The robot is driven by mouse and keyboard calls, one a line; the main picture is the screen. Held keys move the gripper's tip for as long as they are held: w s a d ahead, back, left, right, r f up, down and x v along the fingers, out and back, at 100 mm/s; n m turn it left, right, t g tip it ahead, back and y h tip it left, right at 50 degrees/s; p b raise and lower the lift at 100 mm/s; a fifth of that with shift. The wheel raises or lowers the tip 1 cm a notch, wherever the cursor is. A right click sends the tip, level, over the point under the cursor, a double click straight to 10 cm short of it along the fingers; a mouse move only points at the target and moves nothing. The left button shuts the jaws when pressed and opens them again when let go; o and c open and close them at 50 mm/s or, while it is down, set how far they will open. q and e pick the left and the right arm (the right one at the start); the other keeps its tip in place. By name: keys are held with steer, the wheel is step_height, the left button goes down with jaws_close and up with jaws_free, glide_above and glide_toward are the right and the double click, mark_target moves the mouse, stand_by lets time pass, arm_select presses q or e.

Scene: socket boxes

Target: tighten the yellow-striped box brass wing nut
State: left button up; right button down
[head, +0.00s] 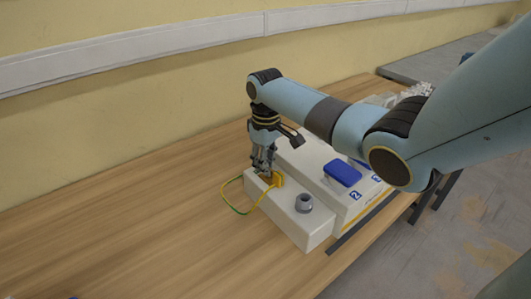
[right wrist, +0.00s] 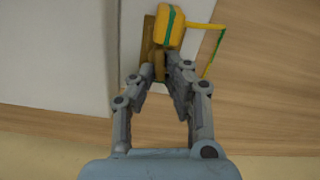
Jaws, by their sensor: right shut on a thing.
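The white yellow-striped box (head: 310,158) stands on the wooden table, with a thin yellow line along its side and a lower white front part (head: 312,228). A yellow lug with a green stripe (right wrist: 171,27) and a yellow-green wire sits at that part's far left end; it also shows in the head view (head: 278,179). Beside the lug is a brass piece, the wing nut (right wrist: 157,66), partly hidden by my fingers. My right gripper (right wrist: 164,76) points down at it, with its fingertips closed on the brass; it also shows in the head view (head: 263,170). My left gripper is out of view.
A grey round socket (head: 304,203) stands up from the front part, near my right gripper. A blue cover (head: 343,172) is on the box top. The wire (head: 238,208) loops out over the table. The table (head: 130,225) is largely clear to the left; a yellow wall runs behind.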

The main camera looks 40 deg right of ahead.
steer(key=shift+d+r+m+p, duration=0.1)
steer(key=shift+m+p, duration=0.85)
steer(key=shift+m, duration=0.35)
steer(key=shift+w, duration=0.1)
steer(key=c, duration=1.4)
jaws_free()
step_height(320, 180, up, 12)
steer(key=shift+f, duration=0.1)
